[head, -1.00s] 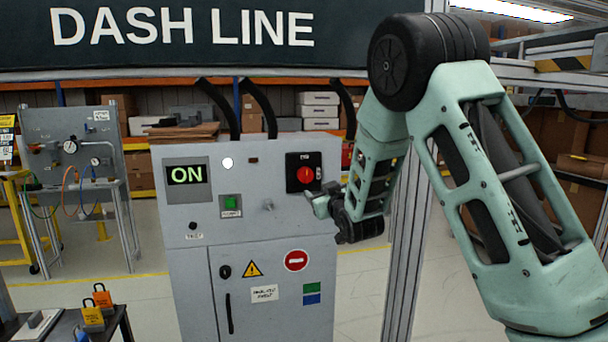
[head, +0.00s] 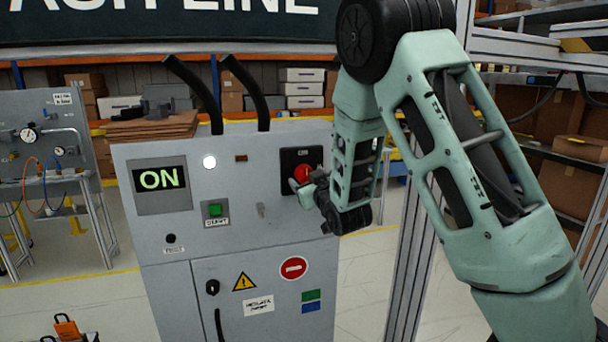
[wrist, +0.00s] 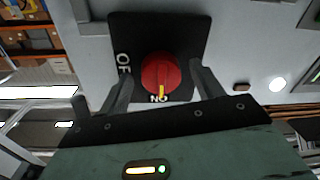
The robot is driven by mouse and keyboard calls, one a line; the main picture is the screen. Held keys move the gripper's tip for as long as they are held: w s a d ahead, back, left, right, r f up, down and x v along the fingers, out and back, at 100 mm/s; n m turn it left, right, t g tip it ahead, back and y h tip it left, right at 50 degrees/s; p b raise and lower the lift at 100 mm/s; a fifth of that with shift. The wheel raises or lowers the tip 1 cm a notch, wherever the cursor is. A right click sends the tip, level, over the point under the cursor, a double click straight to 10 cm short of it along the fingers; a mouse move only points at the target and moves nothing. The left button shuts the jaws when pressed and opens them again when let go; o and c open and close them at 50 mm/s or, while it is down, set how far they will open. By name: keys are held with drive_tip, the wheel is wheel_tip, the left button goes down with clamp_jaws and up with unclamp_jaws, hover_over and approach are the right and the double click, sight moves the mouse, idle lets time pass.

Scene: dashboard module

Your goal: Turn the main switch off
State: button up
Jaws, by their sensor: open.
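The main switch is a red rotary knob (head: 302,174) on a black plate (head: 289,155) at the upper right of the grey cabinet (head: 150,232). In the wrist view the knob (wrist: 161,74) shows with its yellow mark at the "ON" label; the label toward "OFF" is partly hidden by a finger. A display (head: 160,179) on the cabinet reads "ON". My gripper (head: 308,186) is at the knob's right in the head view. In the wrist view my open fingers (wrist: 160,85) stand on either side of the knob; I cannot tell whether they touch it.
A green button (head: 215,210), a small toggle (head: 261,210) and a lit white lamp (head: 209,162) are on the same panel. A metal frame post (head: 407,265) stands to the right.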

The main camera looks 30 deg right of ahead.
drive_tip(key=c, duration=1)
drive_tip(key=shift+f+m+b, duration=0.1)
drive_tip(key=shift+m+b, duration=0.2)
drive_tip(key=shift+b, duration=0.3)
drive_tip(key=m+b, duration=0.1)
drive_tip(key=b, duration=0.1)
drive_tip(key=m+b, duration=0.1)
drive_tip(key=b, duration=0.1)
drive_tip(key=shift+f+m, duration=0.2)
drive_tip(key=shift+m, duration=0.1)
drive_tip(key=m+b, duration=0.5)
drive_tip(key=b, duration=0.3)
drive_tip(key=shift+a+m+t, duration=0.15)
drive_tip(key=shift+m+t, duration=0.15)
drive_tip(key=m+h+b, duration=0.1)
drive_tip(key=m+b, duration=0.5)
drive_tip(key=b, duration=0.2)
drive_tip(key=shift+a+r+m+b, duration=0.1)
drive_tip(key=shift+m+b, duration=0.2)
drive_tip(key=shift+b, duration=0.1)
drive_tip(key=m+b, duration=0.3)
drive_tip(key=shift+r+b, duration=0.25)
drive_tip(key=shift+b, duration=0.05)
drive_tip(key=shift+w+m, duration=0.1)
drive_tip(key=shift+m, duration=0.2)
